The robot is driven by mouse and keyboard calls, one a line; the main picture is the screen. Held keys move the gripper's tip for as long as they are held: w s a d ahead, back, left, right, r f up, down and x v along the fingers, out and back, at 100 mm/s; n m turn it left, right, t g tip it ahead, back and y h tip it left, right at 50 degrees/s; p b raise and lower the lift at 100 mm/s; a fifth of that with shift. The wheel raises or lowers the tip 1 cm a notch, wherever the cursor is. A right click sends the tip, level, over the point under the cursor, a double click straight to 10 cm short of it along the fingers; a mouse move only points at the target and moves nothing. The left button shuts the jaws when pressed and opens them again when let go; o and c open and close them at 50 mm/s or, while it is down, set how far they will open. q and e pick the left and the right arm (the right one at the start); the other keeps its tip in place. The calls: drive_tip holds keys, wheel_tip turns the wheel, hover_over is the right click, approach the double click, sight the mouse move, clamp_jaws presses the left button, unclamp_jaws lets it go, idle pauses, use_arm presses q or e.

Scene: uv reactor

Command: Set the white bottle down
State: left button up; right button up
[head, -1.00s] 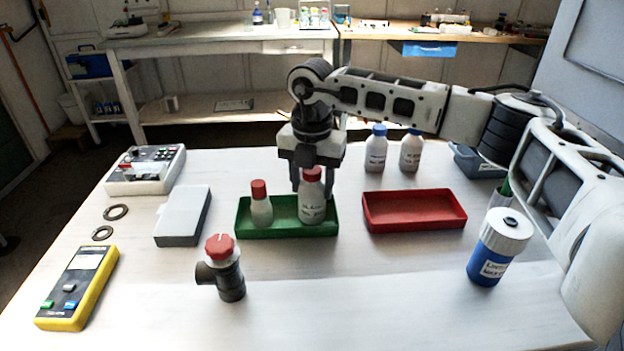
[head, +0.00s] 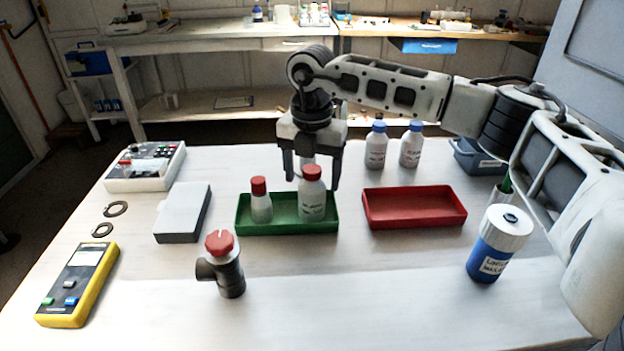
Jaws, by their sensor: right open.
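A white bottle with a red cap (head: 312,197) stands upright in the right half of the green tray (head: 287,228). A second, smaller white bottle with a red cap (head: 261,203) stands in the tray's left half. My right gripper (head: 311,180) is open, its fingers pointing down, spread to both sides behind and above the right bottle's cap. I cannot tell whether a finger touches the bottle. My left gripper is not in view.
An empty red tray (head: 414,208) lies to the right. Two blue-capped bottles (head: 376,148) stand behind it. A blue jar with a white lid (head: 497,246) is front right. A pipe valve with a red knob (head: 224,265) is in front of the green tray. A grey-white box (head: 182,213) lies left.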

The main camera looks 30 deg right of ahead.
wheel_tip(320, 180, up, 10)
drive_tip(key=shift+r+b, duration=0.2)
drive_tip(key=shift+b, duration=0.1)
idle(0.4)
